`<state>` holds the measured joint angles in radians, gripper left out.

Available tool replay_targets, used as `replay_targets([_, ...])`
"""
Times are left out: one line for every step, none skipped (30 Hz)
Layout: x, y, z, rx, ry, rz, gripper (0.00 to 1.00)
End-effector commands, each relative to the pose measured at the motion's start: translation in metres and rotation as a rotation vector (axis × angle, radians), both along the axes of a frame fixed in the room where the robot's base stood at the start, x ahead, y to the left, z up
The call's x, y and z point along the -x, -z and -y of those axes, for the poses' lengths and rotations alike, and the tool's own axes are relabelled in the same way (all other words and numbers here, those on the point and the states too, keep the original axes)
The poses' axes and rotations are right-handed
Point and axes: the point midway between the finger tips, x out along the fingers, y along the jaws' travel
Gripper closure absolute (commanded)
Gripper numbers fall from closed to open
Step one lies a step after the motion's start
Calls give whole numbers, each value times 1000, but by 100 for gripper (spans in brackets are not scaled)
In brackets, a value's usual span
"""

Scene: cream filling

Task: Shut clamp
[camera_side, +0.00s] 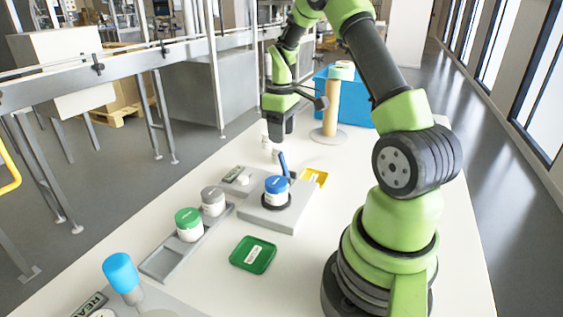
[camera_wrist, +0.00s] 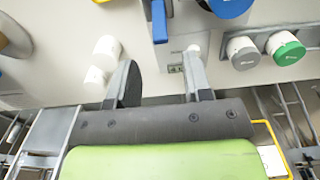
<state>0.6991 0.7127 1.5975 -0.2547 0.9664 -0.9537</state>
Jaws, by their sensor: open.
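The clamp's blue lever (camera_side: 283,165) stands up, slightly tilted, at the back of the grey fixture block (camera_side: 262,216). In the wrist view the blue lever (camera_wrist: 159,20) is at the top, ahead of the gap between my fingers. A blue-lidded jar (camera_side: 277,192) sits upright in the fixture's dark ring, and its lid shows at the top of the wrist view (camera_wrist: 230,5). My gripper (camera_wrist: 160,57) is open and empty. In the side view my gripper (camera_side: 276,135) hangs behind and above the lever, apart from it.
Green-lidded (camera_side: 188,224) and grey-lidded (camera_side: 213,201) jars stand in a grey tray (camera_side: 165,262) left of the fixture. A green tray (camera_side: 253,255) lies in front, a yellow one (camera_side: 316,177) right. Small white items (camera_wrist: 106,47) lie near my left finger. A blue bin (camera_side: 350,100) stands behind.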

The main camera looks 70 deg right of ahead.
Motion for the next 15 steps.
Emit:
replay_targets([1, 9, -1, -4, -1, -5, 54])
replay_targets([1, 14, -1, -4, 0, -5, 54])
replay_targets([1, 22, -1, -5, 0, -6, 54])
replay_targets([1, 28, -1, -5, -1, -7, 54])
replay_targets([1, 34, -1, -5, -2, -8, 54])
replay_targets([1, 41, -1, -5, -2, -8, 54])
replay_targets([1, 47, -1, -5, -1, -7, 54])
replay_targets([1, 53, -1, -4, -1, -7, 54])
replay_targets([1, 60, -1, -4, -2, -7, 54])
replay_targets([1, 64, -1, -3, -3, -6, 54])
replay_targets([1, 69, -1, -4, -2, -7, 54])
replay_targets([1, 74, 0, -2, -2, -6, 54])
replay_targets([1, 78, -1, -3, -2, -6, 54])
replay_targets([0, 80, 0, -2, -2, -5, 54])
replay_targets([0, 83, 0, -2, -2, -4, 54])
